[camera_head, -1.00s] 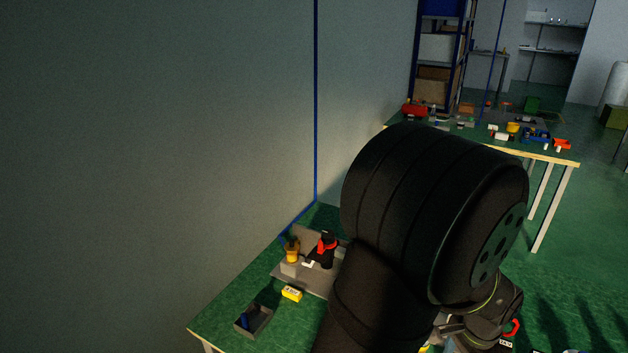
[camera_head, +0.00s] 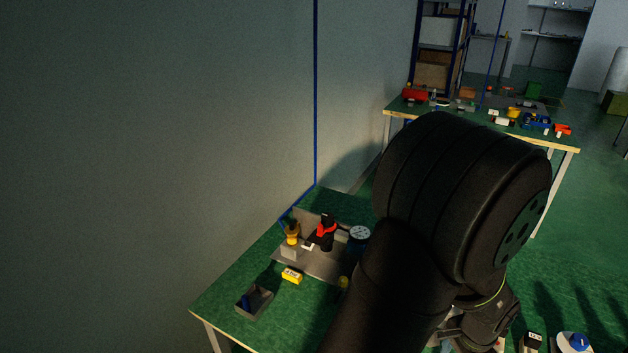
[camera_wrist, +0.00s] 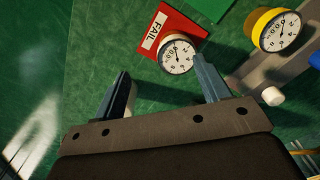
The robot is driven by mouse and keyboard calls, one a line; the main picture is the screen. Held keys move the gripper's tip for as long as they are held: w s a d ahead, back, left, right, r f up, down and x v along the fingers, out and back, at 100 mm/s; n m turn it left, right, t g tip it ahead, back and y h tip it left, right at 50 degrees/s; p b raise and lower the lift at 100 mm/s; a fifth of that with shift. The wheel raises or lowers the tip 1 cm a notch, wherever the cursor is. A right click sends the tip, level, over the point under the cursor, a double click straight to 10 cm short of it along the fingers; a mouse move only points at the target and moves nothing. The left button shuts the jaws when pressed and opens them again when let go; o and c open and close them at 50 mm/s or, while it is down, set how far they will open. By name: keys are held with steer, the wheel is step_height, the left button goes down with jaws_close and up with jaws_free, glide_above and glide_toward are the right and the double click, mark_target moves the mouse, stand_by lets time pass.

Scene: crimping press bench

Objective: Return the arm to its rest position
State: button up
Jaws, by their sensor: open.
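My arm (camera_head: 455,200) fills the middle right of the head view, raised in front of the near bench. My gripper (camera_wrist: 163,82) shows in the wrist view with its two fingers spread apart and nothing between them. Beyond the fingertips lies a red tray (camera_wrist: 178,18) labelled FAIL, with a white-faced dial gauge (camera_wrist: 178,55) on it. The gauge lies past the gap between the fingers, near the right finger. In the head view I cannot make out the fingers.
The near bench (camera_head: 225,290) holds a red and black press (camera_head: 327,232), a dial gauge (camera_head: 360,234), a yellow block (camera_head: 291,276) and a grey bin (camera_head: 262,302). A yellow-rimmed gauge (camera_wrist: 281,31) sits on a grey fixture in the wrist view. A cluttered far bench (camera_head: 550,148) stands behind.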

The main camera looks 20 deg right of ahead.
steer(key=s+a+r, duration=0.2)
steer(key=s+r, duration=0.4)
steer(key=s, duration=0.3)
steer(key=w+a+r+n, duration=0.1)
steer(key=w+a+n, duration=0.2)
steer(key=w, duration=0.5)
steer(key=w+a+r+n, duration=0.1)
steer(key=w+a+n, duration=0.2)
steer(key=w, duration=0.6)
steer(key=shift+r, duration=0.25)
steer(key=s+d+f+m, duration=0.1)
steer(key=s+d+m, duration=0.1)
steer(key=s, duration=0.5)
steer(key=s+d+f+m, duration=0.1)
steer(key=s+d+m, duration=0.2)
steer(key=s, duration=0.4)
steer(key=shift+s+d+f, duration=0.15)
steer(key=shift+s+d, duration=0.25)
steer(key=shift+d, duration=0.1)
steer(key=shift+w, duration=0.1)
